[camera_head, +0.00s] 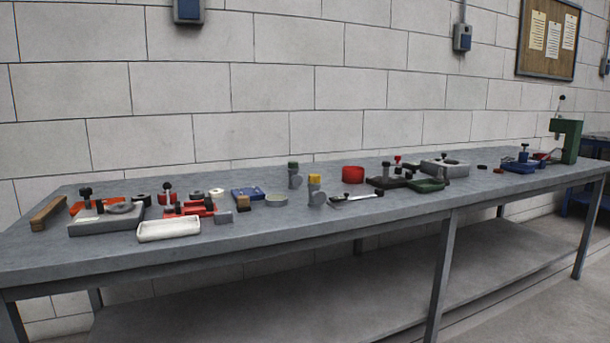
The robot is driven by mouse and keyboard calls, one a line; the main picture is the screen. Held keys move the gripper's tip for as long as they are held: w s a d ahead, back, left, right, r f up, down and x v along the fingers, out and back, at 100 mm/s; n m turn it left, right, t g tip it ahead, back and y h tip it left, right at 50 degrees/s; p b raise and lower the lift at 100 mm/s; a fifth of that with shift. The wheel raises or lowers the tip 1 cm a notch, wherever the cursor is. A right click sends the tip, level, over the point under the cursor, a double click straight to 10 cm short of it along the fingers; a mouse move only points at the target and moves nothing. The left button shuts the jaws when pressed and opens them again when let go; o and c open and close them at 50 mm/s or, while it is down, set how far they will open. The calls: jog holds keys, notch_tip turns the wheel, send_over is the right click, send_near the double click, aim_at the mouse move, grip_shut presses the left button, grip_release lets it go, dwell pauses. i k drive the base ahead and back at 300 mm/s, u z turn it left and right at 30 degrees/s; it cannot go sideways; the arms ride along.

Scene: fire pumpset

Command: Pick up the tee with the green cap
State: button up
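The tee with the green cap (294,176) stands upright on the grey workbench (240,247), near the middle of its length and towards the back. It is a small grey fitting with a dark green top. A similar grey tee with a yellow cap (316,191) stands just to its right and nearer the front edge, with a small gap between them. My gripper is not in view.
A white tray (168,229) sits at the front left. The bench front edge is clear.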

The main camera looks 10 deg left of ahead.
aim_at(295, 180)
jog(key=u, duration=0.35)
jog(key=i, duration=0.85)
jog(key=u, duration=0.7)
